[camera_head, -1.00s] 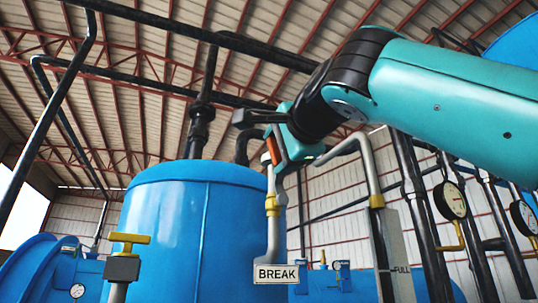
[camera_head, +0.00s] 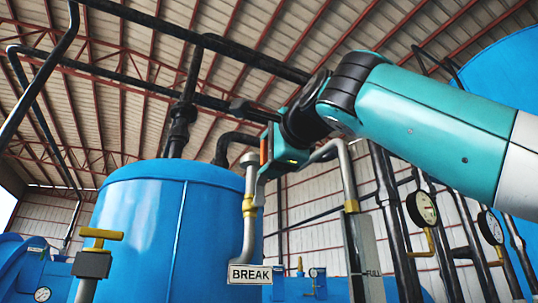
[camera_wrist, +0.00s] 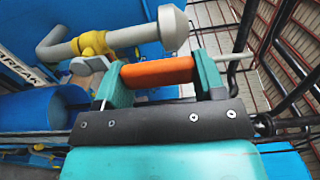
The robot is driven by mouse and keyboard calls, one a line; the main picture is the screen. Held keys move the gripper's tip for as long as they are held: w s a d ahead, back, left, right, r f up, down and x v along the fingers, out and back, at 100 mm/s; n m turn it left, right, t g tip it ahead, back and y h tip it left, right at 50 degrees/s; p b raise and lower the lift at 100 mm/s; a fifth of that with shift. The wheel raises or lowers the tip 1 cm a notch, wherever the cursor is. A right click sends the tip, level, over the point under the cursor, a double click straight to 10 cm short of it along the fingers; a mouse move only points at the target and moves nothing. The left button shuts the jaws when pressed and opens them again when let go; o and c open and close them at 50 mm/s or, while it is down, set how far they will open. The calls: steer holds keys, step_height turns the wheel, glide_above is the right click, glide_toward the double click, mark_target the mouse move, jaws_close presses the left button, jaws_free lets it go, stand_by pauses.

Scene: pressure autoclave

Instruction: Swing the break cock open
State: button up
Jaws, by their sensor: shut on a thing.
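The break cock's grey pipe (camera_head: 249,225) rises beside the blue tank, with a yellow fitting (camera_head: 249,206) and a BREAK plate (camera_head: 250,274) at its lower end. In the wrist view the pipe's pale rounded cap (camera_wrist: 173,27) is just beyond my fingers, and the yellow fitting (camera_wrist: 92,44) is to the left. An orange handle (camera_wrist: 157,71) lies across between my two teal fingers. My gripper (camera_head: 270,155) is shut on it, just right of the pipe's top. How the handle joins the cock is mostly hidden.
A big blue tank (camera_head: 140,235) stands left and behind. A yellow-handled valve (camera_head: 98,234) is at lower left. A second grey pipe (camera_head: 347,175) with a FULL plate (camera_head: 372,272) is close on the right. Pressure gauges (camera_head: 422,208) and dark pipes stand farther right.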

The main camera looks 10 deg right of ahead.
steer(key=shift+d, duration=0.1)
steer(key=o, duration=1)
steer(key=v, duration=1.7)
steer(key=shift+s, duration=0.25)
